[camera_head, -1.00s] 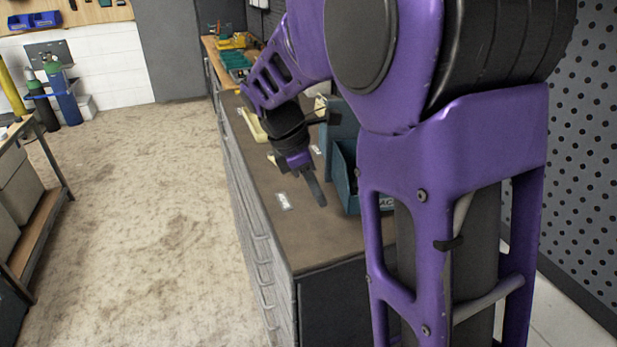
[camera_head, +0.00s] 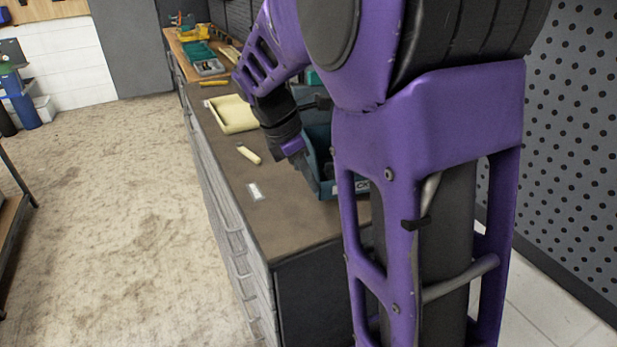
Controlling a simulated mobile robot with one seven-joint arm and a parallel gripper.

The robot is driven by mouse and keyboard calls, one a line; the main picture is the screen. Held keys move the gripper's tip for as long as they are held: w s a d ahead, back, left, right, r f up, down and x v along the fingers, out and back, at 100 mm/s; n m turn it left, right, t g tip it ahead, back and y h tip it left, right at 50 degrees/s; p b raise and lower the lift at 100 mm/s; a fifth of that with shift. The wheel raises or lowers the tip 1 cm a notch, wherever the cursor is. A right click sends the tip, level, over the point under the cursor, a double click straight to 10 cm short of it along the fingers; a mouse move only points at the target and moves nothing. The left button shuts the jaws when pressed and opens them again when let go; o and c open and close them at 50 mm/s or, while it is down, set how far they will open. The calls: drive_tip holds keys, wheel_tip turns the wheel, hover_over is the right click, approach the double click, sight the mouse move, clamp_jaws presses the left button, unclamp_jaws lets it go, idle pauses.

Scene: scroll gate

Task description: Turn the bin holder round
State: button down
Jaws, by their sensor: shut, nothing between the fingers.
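The bin holder (camera_head: 326,184) is a teal, open-topped holder on the brown worktop, partly hidden behind my purple arm. A pale label with dark letters shows low on its near side. My gripper (camera_head: 308,172) is shut and empty, pointing down at the holder's left side. Its fingers overlap the holder's left edge in the picture; I cannot tell whether they touch it. The holder's right part is hidden.
The worktop (camera_head: 290,230) holds a cream tray (camera_head: 234,113), a cream-handled tool (camera_head: 249,154) and a white label (camera_head: 254,191). Teal boxes (camera_head: 205,62) stand farther back. A perforated grey wall (camera_head: 570,150) is at right. The floor at left is open.

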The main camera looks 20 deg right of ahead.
drive_tip(key=shift+s+d, duration=0.2)
drive_tip(key=shift+d, duration=0.1)
